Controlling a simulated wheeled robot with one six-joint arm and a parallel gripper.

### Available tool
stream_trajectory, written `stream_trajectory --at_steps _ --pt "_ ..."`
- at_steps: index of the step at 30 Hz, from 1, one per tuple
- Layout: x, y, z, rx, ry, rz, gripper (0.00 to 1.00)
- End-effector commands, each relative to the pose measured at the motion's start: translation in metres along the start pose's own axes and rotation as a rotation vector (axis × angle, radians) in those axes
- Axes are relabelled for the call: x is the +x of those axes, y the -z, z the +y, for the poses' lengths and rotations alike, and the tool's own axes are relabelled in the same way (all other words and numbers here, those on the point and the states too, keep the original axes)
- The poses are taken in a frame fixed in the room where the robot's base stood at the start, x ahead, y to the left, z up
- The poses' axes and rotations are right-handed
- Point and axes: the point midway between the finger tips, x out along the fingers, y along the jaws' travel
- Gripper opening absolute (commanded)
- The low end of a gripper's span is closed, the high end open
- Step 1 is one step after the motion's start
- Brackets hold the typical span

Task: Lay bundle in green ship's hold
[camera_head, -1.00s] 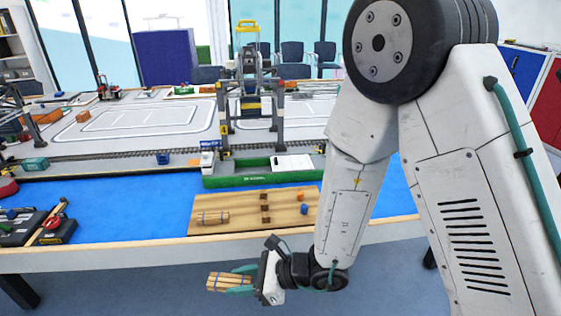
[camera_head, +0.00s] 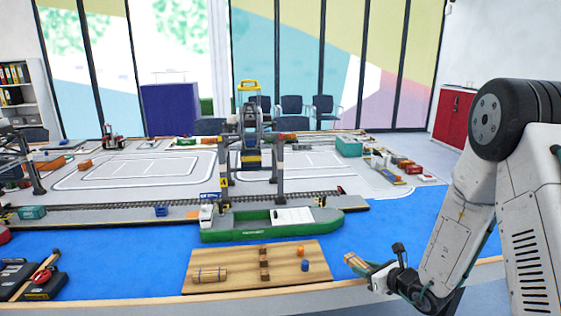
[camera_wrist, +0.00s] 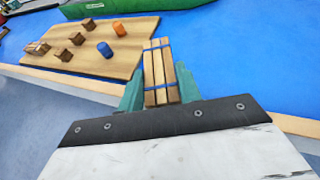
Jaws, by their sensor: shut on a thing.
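The bundle (camera_wrist: 160,70) is a set of pale wooden sticks tied with blue bands. My gripper (camera_wrist: 160,90) is shut on it, with a teal finger on each side. In the head view the bundle (camera_head: 356,264) points out from my gripper (camera_head: 374,270), near the table's front edge and right of the wooden board. The green ship (camera_head: 272,222) lies on the blue surface behind the board, below the gantry crane. It has a white cabin at its left and a white cover on part of its deck.
The wooden board (camera_head: 225,262) carries another tied bundle (camera_head: 209,275), several brown blocks, an orange piece (camera_head: 299,252) and a blue piece (camera_head: 304,266). Blue surface (camera_head: 390,225) right of the ship is clear.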

Motion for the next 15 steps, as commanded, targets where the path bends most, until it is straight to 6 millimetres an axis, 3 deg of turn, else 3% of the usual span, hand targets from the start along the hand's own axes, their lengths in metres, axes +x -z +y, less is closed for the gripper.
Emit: stream_trajectory --at_steps 6,15 --pt "-0.009 0.009 -0.02 0.035 0.083 -0.001 0.12" --pt "-0.025 -0.07 -0.032 0.079 0.201 -0.007 0.12"
